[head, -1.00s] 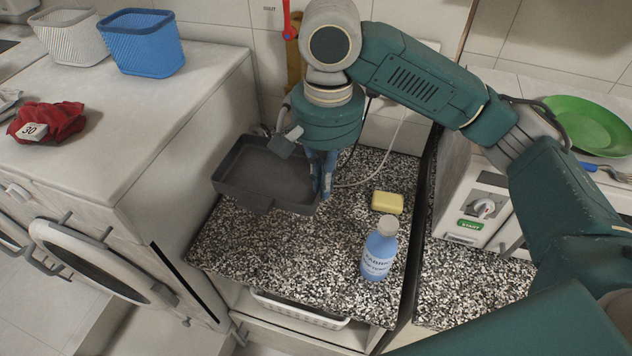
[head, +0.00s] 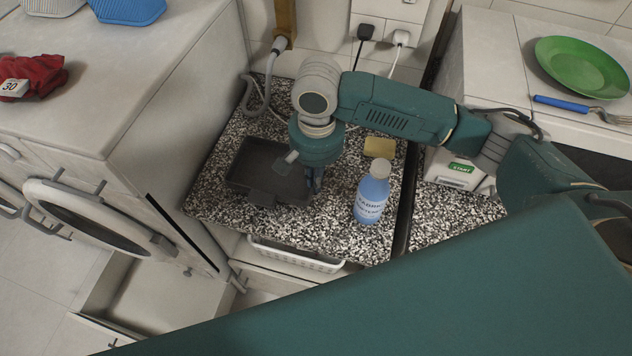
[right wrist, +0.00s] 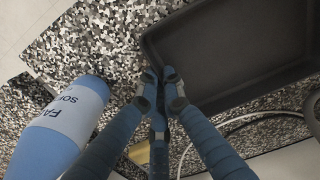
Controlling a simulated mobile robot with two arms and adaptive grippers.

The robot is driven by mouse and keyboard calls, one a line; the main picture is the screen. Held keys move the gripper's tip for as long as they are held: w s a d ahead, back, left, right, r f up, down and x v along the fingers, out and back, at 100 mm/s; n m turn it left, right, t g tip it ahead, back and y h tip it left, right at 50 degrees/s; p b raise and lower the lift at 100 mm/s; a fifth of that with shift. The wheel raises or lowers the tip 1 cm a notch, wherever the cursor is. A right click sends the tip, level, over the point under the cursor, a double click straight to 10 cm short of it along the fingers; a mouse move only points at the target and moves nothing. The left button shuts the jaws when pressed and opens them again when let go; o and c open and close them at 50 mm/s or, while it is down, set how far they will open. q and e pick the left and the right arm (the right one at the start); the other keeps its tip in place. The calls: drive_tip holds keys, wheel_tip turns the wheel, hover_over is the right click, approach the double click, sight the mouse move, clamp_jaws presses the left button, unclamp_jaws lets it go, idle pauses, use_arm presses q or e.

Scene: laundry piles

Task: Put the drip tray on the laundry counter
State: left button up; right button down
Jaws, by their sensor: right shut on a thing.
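The drip tray (head: 262,160) is a dark grey, shallow rectangular tray. It lies level over the left part of the black-and-white speckled counter (head: 322,228), on it or very close above; I cannot tell which. My right gripper (head: 314,186) points down at the tray's right edge and is shut on its rim. In the right wrist view the fingertips (right wrist: 160,84) meet at the tray's corner, and the tray (right wrist: 240,45) extends up and right. My left gripper is not in view.
A blue fabric softener bottle (head: 371,196) stands right of the gripper, and a yellow block (head: 380,147) lies behind it. A higher white cabinet (head: 130,90) borders the counter on the left. A grey hose (head: 251,103) hangs at the back.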

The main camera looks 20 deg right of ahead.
drive_tip(key=shift+f, duration=1.2)
drive_tip(key=c, duration=1.9)
unclamp_jaws()
drive_tip(key=shift+f, duration=0.1)
wheel_tip(320, 180, up, 12)
drive_tip(key=shift+r+b, duration=0.15)
drive_tip(key=shift+b, duration=0.6)
